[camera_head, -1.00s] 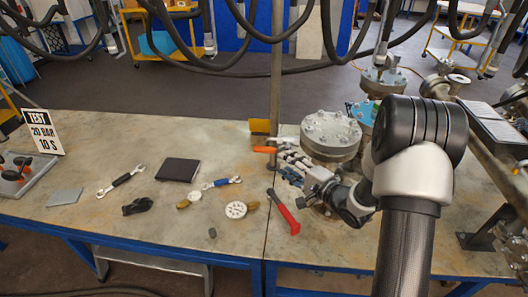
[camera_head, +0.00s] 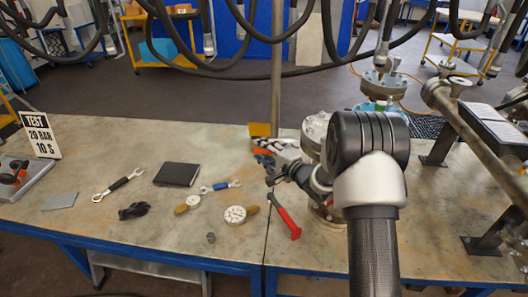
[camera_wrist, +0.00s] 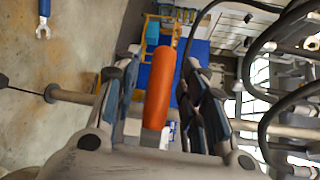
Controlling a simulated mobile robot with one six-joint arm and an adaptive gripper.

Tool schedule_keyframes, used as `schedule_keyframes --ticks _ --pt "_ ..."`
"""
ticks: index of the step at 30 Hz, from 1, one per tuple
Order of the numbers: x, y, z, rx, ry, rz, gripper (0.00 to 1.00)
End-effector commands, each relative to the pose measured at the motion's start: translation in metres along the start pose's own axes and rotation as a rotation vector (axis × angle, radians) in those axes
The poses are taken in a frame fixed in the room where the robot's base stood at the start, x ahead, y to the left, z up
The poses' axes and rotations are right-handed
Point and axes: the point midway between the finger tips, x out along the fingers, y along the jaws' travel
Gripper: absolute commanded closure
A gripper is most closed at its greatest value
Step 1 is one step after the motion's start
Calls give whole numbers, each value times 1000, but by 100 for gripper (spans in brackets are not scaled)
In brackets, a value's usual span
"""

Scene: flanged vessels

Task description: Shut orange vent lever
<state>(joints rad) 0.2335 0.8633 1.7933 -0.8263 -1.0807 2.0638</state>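The orange vent lever (camera_wrist: 160,88) stands out in the wrist view, its rounded handle between the two fingers of my gripper (camera_wrist: 162,62). The fingers are apart, one on each side of the lever, and a narrow gap shows beside the handle. In the head view my gripper (camera_head: 272,165) is beside the flanged vessel (camera_head: 316,130), on its left side. There the lever is mostly hidden by my gripper and arm. The lever's pivot is not clear in either view.
A red-handled tool (camera_head: 285,218) lies in front of the vessel. An upright metal post (camera_head: 277,80) with a yellow block (camera_head: 259,129) stands behind my gripper. Wrenches, gauges and a black book (camera_head: 177,174) lie to the left. Hoses hang above.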

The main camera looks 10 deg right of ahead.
Motion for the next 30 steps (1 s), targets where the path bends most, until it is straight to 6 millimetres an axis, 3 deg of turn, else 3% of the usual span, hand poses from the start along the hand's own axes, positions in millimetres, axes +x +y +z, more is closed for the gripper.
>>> schedule_keyframes --ticks 18,30 --pt "0 0 0 0 0 0 100" --pt "0 0 0 0 0 0 100"
